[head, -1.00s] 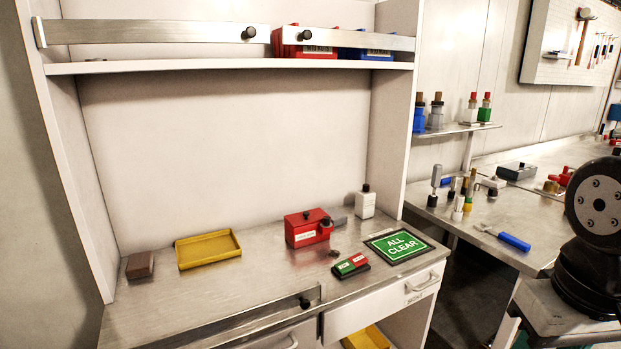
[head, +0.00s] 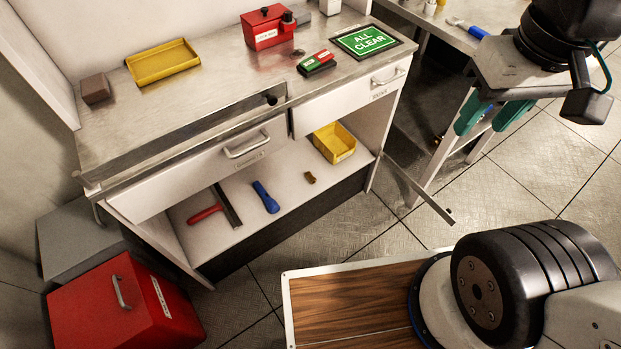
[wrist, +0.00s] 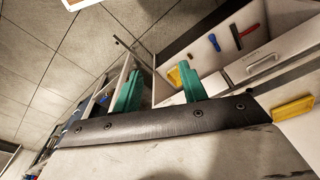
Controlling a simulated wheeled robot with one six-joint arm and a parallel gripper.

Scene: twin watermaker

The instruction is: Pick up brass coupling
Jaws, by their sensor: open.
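A small brownish-gold piece, which looks like the brass coupling (head: 310,178), lies on the open lower shelf of the cabinet in the head view. It is between a blue-handled tool and a yellow bin. My gripper (head: 492,118) has green fingers and is at the upper right of the head view, right of the cabinet and well apart from the piece. The fingers (wrist: 160,88) are spread and empty in the wrist view.
The shelf (head: 285,205) also holds a blue tool (head: 266,197), a red-handled tool (head: 205,213) and a yellow bin (head: 347,157). Drawers (head: 215,165) overhang it. A thin bar (head: 418,188) juts out at the cabinet's right. A red box (head: 120,310) stands at lower left.

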